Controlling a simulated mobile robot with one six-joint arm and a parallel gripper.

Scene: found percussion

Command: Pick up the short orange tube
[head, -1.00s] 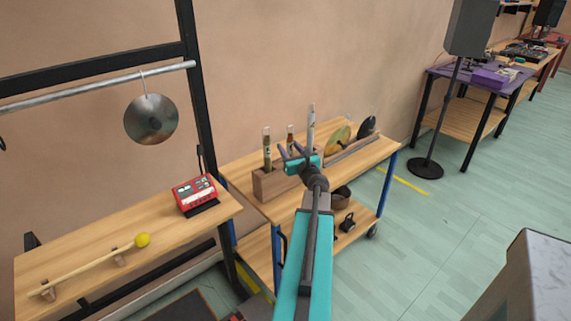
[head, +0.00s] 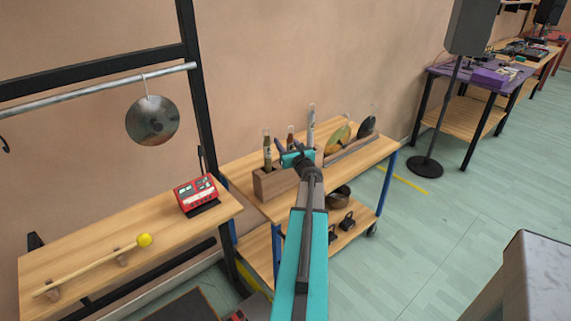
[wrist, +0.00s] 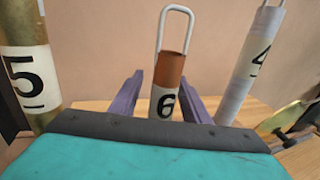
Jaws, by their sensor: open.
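The short orange tube (wrist: 170,70) stands upright in the wrist view, with a white label reading 6 and a wire loop on top. In the head view its top (head: 290,133) shows above my gripper (head: 289,147), which hides its lower part. My gripper (wrist: 162,82) is open, with one purple finger on each side of the tube. I cannot tell how far between the fingers the tube lies. The tube stands in a wooden block (head: 268,184) on the wooden cart top.
A brass tube marked 5 (wrist: 28,75) stands close on the left, and a pale tube marked 4 (wrist: 256,62) on the right. Round discs (head: 338,139) stand in a rack to the right. A red device (head: 196,193) sits on the left table.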

